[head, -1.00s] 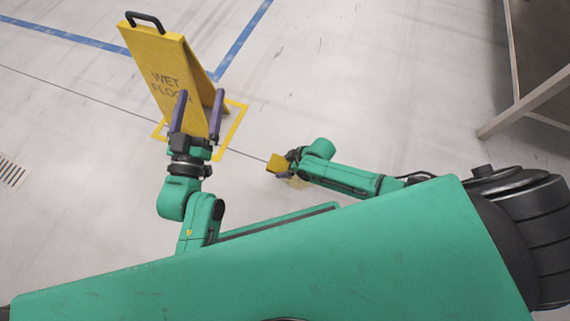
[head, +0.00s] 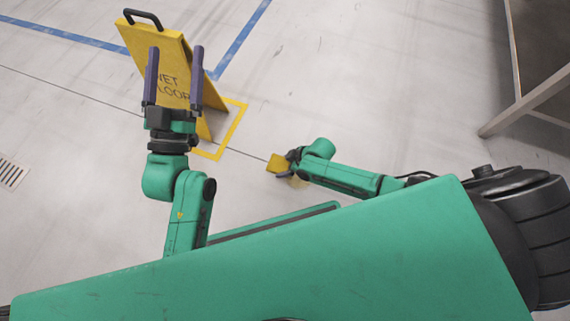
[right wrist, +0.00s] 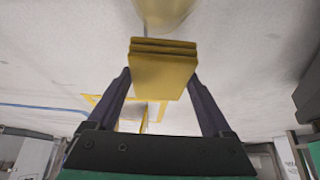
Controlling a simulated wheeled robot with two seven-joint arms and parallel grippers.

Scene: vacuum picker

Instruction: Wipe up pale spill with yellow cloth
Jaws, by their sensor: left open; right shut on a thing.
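The yellow cloth (head: 277,162) is a folded, thick block held by my right gripper (head: 291,159). In the right wrist view the cloth (right wrist: 163,72) sits between the two fingers of my right gripper (right wrist: 163,85). The pale spill (right wrist: 163,10) shows as a yellowish patch at the top of that view, beyond the cloth. In the head view the spill (head: 299,182) is mostly hidden under my right arm. I cannot tell whether the cloth touches the floor. My left gripper (head: 174,52) is open and empty, its fingers overlapping the wet floor sign in the picture.
A yellow wet floor sign (head: 140,40) with a black handle stands inside a yellow floor outline (head: 238,125). A metal-framed table (head: 530,98) is at the right. A floor drain (head: 11,172) is at the left. The upper middle floor is clear.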

